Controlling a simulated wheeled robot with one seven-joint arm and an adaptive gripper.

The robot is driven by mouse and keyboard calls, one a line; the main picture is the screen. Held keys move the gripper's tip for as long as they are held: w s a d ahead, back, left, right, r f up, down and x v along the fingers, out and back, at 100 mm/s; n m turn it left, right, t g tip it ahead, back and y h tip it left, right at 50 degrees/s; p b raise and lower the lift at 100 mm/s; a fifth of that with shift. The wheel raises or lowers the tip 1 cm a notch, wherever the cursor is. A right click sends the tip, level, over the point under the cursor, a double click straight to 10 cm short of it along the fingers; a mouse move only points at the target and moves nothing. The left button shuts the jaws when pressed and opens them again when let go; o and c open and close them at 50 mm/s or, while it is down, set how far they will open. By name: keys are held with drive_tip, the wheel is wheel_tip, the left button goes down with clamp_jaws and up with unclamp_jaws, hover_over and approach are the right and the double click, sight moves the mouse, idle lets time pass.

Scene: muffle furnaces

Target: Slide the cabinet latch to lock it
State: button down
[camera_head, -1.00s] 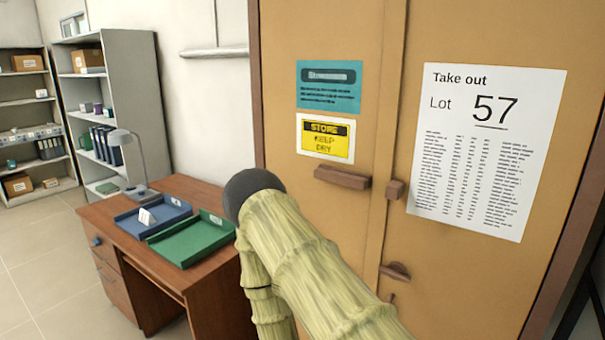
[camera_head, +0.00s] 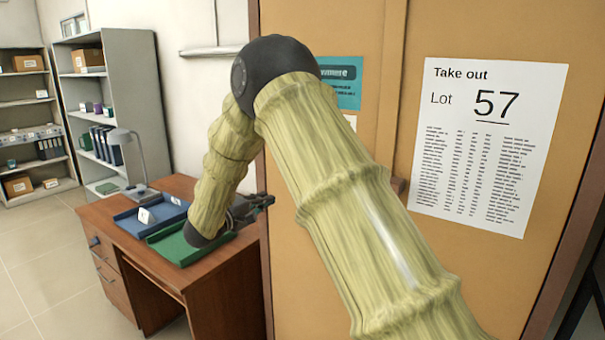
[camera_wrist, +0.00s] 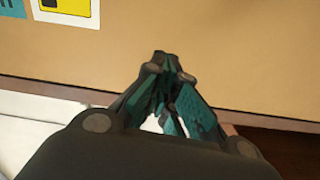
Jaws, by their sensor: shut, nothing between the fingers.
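The tan cabinet (camera_head: 500,30) fills the right of the head view. My arm crosses in front of it and hides the sliding latch bar. Only a small brown edge of the catch (camera_head: 398,185) shows beside my arm. My gripper (camera_head: 268,200) is at the cabinet's left edge, in front of the desk end, and is shut and empty. In the wrist view my gripper (camera_wrist: 163,60) points at the cabinet's plain tan face (camera_wrist: 230,50), below the yellow sign (camera_wrist: 68,10). No latch shows in that view. I cannot tell if the fingertips touch the face.
Grey shelves (camera_head: 140,85) stand behind. A white "Take out Lot 57" sheet (camera_head: 490,140) is on the right door.

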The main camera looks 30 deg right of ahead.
wheel_tip(320, 180, up, 8)
drive_tip(key=m+g, duration=0.1)
drive_tip(key=g, duration=0.2)
drive_tip(key=shift+s+d+r+g+h, duration=0.25)
drive_tip(key=shift+s+d+g+h, duration=0.05)
drive_tip(key=shift+s+h, duration=0.1)
drive_tip(key=shift+d, duration=0.1)
drive_tip(key=s+d+p, duration=0.2)
drive_tip(key=d+p, duration=0.2)
drive_tip(key=d, duration=0.7)
drive_tip(key=shift+d+p, duration=0.15)
drive_tip(key=shift+p, duration=0.15)
drive_tip(key=shift+s, duration=0.15)
